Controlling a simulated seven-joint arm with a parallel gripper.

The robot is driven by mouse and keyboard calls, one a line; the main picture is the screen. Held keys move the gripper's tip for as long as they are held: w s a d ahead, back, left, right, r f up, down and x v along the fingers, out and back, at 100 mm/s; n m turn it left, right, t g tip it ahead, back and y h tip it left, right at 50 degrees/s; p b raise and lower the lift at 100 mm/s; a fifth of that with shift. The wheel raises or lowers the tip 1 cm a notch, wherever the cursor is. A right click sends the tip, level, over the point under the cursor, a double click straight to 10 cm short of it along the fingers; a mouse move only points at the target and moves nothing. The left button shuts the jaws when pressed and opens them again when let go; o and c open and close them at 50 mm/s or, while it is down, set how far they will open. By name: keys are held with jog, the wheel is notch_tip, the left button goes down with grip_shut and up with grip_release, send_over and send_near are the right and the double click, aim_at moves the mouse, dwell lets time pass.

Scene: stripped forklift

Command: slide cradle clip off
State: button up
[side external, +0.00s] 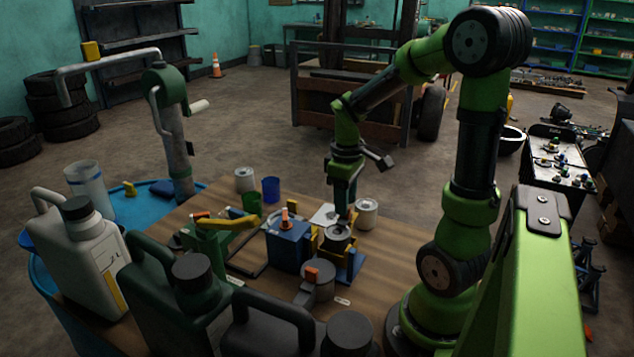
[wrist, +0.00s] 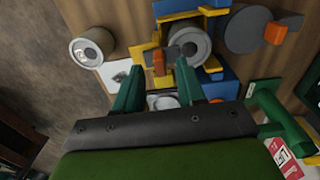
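A yellow cradle (side external: 324,244) on a blue bracket (side external: 350,268) holds a short metal cylinder (side external: 337,232). In the wrist view the cylinder (wrist: 190,45) sits among yellow cradle parts (wrist: 178,14) and blue parts. I cannot tell which yellow piece is the clip. My gripper (side external: 342,214) points down right over the cradle. In the wrist view my gripper (wrist: 168,64) has its two fingers apart, over the cradle's near-left side beside the cylinder. Nothing is clearly held between them. The fingers hide part of the cradle, and contact cannot be told.
A blue block (side external: 287,250) with an orange-tipped post stands left of the cradle. A grey cylinder with an orange tab (side external: 318,276) stands in front. A white can (side external: 366,214) is close behind right. A green fixture with a yellow lever (side external: 228,224) and large jugs (side external: 88,250) crowd the left.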

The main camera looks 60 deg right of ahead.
jog(key=shift+f, duration=0.95)
grip_shut()
